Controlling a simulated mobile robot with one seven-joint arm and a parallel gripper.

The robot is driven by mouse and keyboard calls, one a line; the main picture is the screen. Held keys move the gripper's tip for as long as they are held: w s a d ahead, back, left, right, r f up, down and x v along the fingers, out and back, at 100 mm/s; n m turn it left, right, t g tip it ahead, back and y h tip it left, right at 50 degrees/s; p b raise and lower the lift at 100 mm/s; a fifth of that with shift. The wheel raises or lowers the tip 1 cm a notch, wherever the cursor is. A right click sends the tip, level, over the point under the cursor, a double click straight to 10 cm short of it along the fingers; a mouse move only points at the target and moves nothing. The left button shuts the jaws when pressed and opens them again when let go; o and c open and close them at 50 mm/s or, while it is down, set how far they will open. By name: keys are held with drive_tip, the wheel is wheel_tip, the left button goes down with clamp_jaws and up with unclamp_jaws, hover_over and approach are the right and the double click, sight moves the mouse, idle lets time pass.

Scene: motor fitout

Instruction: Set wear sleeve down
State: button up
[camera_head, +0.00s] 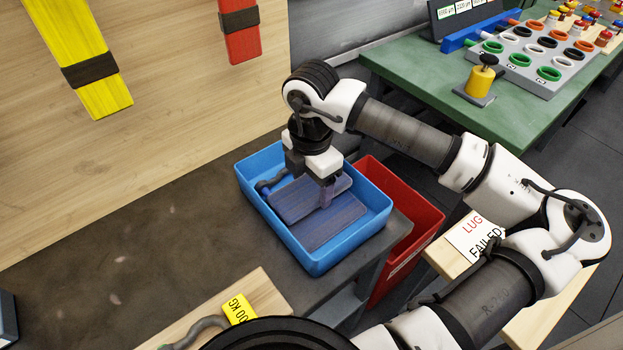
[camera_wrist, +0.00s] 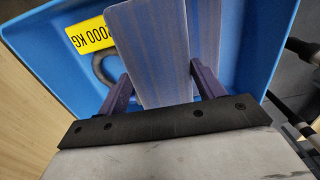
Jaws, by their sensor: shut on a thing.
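The blue-grey wear sleeve (camera_head: 300,203), a flat striped slab, is inside the blue bin (camera_head: 376,222). My gripper (camera_head: 322,190) reaches down into the bin and is shut on the sleeve. In the wrist view the sleeve (camera_wrist: 152,45) stands between the two purple fingers of my gripper (camera_wrist: 160,78). A second similar blue-grey slab (camera_head: 330,225) lies in the bin beside and partly under the held one; its edge shows behind the held sleeve in the wrist view (camera_wrist: 208,30). Whether the held sleeve touches the bin floor cannot be told.
A yellow KG tag (camera_wrist: 90,35) and a grey ring (camera_wrist: 100,68) are in the bin. A red bin (camera_head: 425,212) is right of the blue one. A wooden board with another yellow tag (camera_head: 238,308) is in front. The dark bench top (camera_head: 130,240) is clear at left.

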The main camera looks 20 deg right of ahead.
sight(311, 187)
drive_tip(key=shift+f+b, duration=0.45)
drive_tip(key=shift+b, duration=0.25)
drive_tip(key=o, duration=1)
drive_tip(key=shift+r, duration=0.1)
drive_tip(key=shift+r, duration=0.1)
drive_tip(key=shift+r+p, duration=0.55)
drive_tip(key=shift+p, duration=0.45)
wheel_tip(311, 187, up, 12)
drive_tip(key=shift+f+b, duration=0.25)
drive_tip(key=shift+b, duration=0.95)
